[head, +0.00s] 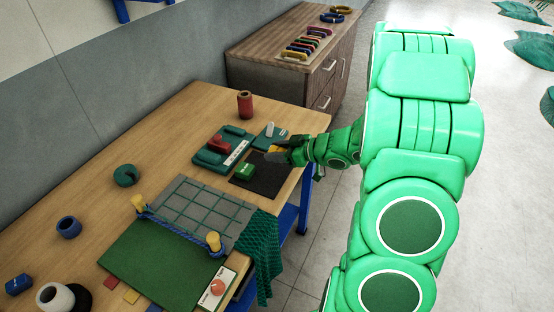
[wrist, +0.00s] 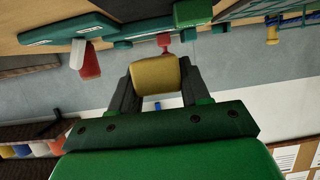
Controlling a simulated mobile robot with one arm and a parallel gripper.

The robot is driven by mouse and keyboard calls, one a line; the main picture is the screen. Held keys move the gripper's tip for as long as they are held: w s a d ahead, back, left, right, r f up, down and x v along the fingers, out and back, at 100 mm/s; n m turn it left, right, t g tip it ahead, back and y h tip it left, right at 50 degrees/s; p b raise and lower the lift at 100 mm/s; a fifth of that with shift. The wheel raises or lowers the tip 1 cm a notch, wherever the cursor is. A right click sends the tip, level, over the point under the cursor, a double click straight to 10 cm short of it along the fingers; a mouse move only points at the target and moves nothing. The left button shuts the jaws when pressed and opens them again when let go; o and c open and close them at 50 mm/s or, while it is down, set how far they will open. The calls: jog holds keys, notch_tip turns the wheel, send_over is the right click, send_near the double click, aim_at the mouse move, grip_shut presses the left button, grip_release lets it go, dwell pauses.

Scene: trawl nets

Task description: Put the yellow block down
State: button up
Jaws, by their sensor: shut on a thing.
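The yellow block (wrist: 156,75) is held between the two fingers of my gripper (wrist: 155,88) in the wrist view. In the head view my gripper (head: 280,155) is over the dark mat (head: 268,176) near the table's right edge, and only a bit of yellow (head: 277,149) shows at its fingers. A green block (head: 244,172) sits on the mat, left of and in front of my gripper. Whether the yellow block touches anything below is hidden in the head view.
A teal fixture with a red part (head: 219,143) stands left of the mat. A teal piece with a white lever (head: 269,130) is just behind my gripper. A red cylinder (head: 245,104) stands further back. A grey grid board (head: 200,211) and green net (head: 262,250) lie in front.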

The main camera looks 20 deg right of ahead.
aim_at(277, 150)
jog(key=shift+r, duration=1.85)
